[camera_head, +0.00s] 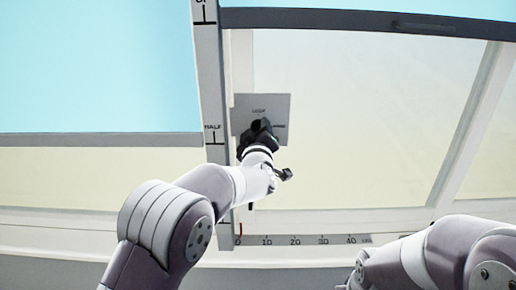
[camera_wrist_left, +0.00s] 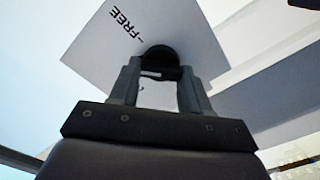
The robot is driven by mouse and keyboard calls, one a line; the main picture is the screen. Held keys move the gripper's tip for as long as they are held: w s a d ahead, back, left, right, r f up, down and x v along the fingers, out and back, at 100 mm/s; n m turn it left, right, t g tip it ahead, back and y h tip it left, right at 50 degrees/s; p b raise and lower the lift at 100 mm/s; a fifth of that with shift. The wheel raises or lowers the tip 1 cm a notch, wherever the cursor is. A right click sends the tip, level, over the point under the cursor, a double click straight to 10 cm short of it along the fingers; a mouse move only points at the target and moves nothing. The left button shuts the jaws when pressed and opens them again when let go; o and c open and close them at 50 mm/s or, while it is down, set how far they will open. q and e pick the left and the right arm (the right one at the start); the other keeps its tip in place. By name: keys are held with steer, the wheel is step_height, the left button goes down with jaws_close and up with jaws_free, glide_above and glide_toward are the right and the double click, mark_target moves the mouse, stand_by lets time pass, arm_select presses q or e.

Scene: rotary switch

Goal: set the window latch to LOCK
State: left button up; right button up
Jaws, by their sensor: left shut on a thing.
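The window latch is a dark round knob (camera_wrist_left: 160,58) on a grey square plate (camera_head: 281,107) fixed to the window frame. In the head view the plate reads LOCK at its top, with a second small label at its right edge. In the wrist view the plate (camera_wrist_left: 95,50) shows the word FREE. My left gripper (camera_head: 258,128) is shut on the knob; in the wrist view its two fingers (camera_wrist_left: 158,75) sit on either side of it. The gripper hides much of the knob, and I cannot tell which mark it points to. My right gripper is out of view.
A vertical scale (camera_head: 212,100) marked HALF runs just left of the plate. A horizontal scale (camera_head: 300,240) marked 0 to 40 lies below. The pale window pane (camera_head: 370,120) fills the right side. My right arm is at the lower right, away from the latch.

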arm_select(q)
steer(key=shift+a+f+n+b, duration=0.1)
steer(key=shift+f+n+b, duration=0.05)
steer(key=shift+n+b, duration=2.25)
steer(key=shift+f+n+b, duration=0.15)
steer(key=shift+n+b, duration=2.25)
steer(key=o, duration=1.1)
steer(key=shift+c, duration=0.2)
steer(key=s+b, duration=0.3)
steer(key=s, duration=0.9)
steer(key=shift+s+b, duration=0.35)
steer(key=shift+s, duration=0.05)
